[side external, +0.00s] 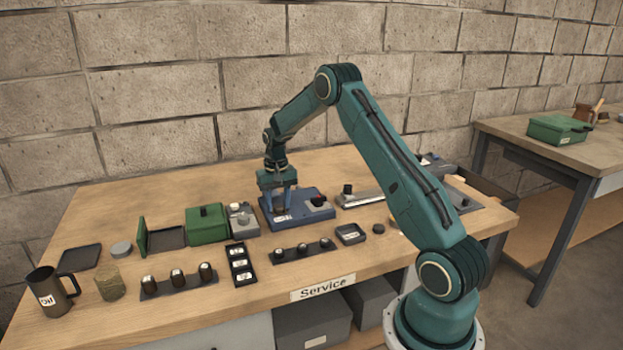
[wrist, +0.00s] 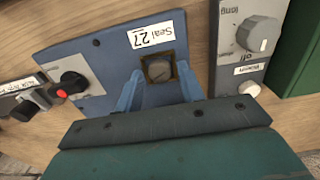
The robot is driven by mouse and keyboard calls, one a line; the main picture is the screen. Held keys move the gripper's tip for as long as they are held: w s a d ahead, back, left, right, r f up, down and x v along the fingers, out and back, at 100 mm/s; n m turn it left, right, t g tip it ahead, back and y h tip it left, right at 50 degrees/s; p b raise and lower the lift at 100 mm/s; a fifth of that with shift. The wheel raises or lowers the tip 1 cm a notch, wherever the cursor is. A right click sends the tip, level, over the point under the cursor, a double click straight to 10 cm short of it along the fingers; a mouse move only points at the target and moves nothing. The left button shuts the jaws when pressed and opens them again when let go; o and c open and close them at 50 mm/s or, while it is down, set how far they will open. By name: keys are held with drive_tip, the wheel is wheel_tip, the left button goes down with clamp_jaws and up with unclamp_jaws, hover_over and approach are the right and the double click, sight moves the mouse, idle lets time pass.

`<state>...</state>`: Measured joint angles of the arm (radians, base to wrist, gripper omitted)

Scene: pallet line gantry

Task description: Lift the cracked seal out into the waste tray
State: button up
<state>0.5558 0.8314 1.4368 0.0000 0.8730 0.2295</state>
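The blue seal housing (wrist: 106,60), labelled "Seal 27", lies under my gripper; it is also in the side view (side external: 302,214). A dark brownish square fitting with a round grey centre, which looks like the seal (wrist: 158,69), sits in its top. I cannot make out a crack. My gripper (wrist: 159,72) points down, its two blue fingers apart on either side of the fitting, with no clear contact. In the side view my gripper (side external: 279,203) is low at the housing and hides part of it. A small dark square tray (side external: 350,242) is right of the housing; I cannot tell whether it is the waste tray.
A grey control box with a knob (wrist: 245,40) and a green box (side external: 206,224) stand left of the housing in the side view. Dark racks (side external: 276,258) lie in front. A flat dark tray (side external: 80,257) is far left.

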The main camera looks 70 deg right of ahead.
sight(279, 207)
drive_tip(key=c, duration=0.4)
drive_tip(key=shift+r, duration=0.25)
drive_tip(key=shift+r, duration=2.8)
